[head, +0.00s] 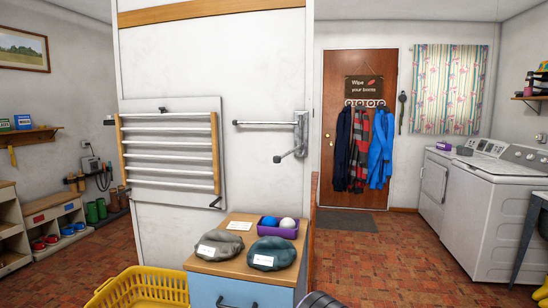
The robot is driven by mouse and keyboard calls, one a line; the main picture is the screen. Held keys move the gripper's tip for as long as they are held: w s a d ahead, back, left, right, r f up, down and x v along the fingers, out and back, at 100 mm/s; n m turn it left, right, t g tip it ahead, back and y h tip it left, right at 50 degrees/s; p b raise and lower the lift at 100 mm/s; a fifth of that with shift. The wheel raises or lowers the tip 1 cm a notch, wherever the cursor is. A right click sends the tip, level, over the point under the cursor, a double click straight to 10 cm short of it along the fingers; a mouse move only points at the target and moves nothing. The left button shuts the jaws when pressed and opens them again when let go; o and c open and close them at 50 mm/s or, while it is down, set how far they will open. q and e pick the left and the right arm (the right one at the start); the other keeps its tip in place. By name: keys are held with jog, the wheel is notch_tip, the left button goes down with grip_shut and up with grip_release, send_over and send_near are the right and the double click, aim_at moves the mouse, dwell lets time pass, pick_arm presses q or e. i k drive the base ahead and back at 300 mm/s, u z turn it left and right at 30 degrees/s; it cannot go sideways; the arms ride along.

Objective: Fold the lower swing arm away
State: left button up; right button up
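A metal wall bracket (301,124) is fixed near the right edge of the white wall panel. Its upper swing arm (262,123) lies flat along the wall, pointing left to a dark tip. Its lower swing arm (290,154) sticks out from the wall toward me and a little left, ending in a dark round tip. Neither of my grippers shows in the head view, so whether they are open or shut is hidden.
A wooden drying rack (168,150) hangs left of the bracket. A yellow basket (145,290) stands at left. Floor toward the door (352,85) is open.

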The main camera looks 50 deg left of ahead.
aim_at(276, 159)
jog(key=u, duration=0.65)
jog(key=i, duration=0.55)
jog(key=u, duration=0.65)
